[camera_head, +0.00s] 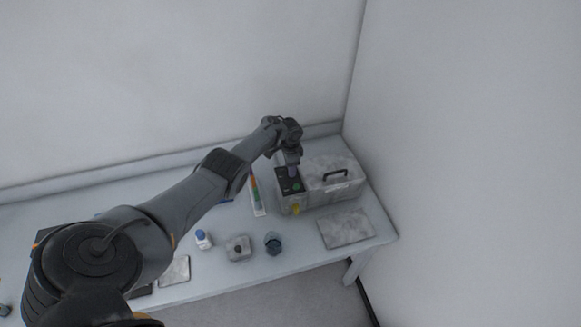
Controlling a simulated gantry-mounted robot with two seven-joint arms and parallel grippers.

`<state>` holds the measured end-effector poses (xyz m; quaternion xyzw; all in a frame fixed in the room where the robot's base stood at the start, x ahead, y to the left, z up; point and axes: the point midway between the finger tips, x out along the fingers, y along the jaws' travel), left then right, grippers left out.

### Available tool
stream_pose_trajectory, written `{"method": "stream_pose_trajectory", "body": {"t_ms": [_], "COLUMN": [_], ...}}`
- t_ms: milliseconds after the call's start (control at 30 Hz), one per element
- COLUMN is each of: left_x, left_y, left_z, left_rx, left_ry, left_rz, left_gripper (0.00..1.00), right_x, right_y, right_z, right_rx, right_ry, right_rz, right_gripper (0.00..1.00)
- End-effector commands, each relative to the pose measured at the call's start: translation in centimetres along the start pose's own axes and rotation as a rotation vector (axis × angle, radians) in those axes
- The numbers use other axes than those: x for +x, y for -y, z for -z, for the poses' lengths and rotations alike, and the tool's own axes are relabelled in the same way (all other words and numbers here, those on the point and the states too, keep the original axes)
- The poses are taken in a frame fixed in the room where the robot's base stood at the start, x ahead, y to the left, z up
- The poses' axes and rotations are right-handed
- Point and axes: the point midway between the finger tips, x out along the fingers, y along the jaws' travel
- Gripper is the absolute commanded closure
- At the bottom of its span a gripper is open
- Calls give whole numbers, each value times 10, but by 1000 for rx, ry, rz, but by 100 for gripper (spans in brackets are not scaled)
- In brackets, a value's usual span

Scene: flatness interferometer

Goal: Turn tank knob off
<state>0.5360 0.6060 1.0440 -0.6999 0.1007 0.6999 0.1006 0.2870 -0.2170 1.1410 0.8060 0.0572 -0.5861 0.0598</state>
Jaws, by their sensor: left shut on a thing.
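The tank (318,192) is a grey box with a pale lid and dark handle, standing on the right part of the table. Its black control panel (283,186) is on its left end, with a green spot on it. My left gripper (292,165) reaches down over this panel from above. It is shut on the tank knob (293,173), a small purplish piece at the panel's far side, mostly hidden by the fingers. The knob's setting cannot be read. My right gripper is not in view.
On the table (215,262) stand a blue-capped bottle (203,239), a grey block with a dark knob (239,248) and a dark blue cup (273,243). A color-striped strip (257,196) lies left of the tank. A flat grey plate (346,228) lies in front. Walls close the back and right.

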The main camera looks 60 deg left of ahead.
Motion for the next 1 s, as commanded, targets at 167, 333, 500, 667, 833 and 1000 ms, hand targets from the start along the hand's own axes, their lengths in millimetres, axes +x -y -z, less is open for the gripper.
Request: {"method": "stream_pose_trajectory", "body": {"t_ms": [167, 333, 500, 667, 833, 1000], "left_x": [0, 0, 0, 0, 0, -9], "left_y": [0, 0, 0, 0, 0, 0], "left_z": [0, 0, 0, 0, 0, 0], "left_rx": [10, 10, 10, 9, 8, 8], "left_ry": [0, 0, 0, 0, 0, -1], "left_rz": [0, 0, 0, 0, 0, 1], "left_gripper": [88, 88, 44, 32, 32, 32], "right_x": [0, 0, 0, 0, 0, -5], "right_y": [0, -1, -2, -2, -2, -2], "right_z": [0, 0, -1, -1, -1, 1], "right_rx": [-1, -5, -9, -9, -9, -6], "right_ry": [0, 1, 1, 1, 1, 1], "right_rz": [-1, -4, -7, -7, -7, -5], "right_gripper": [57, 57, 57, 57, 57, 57]}}
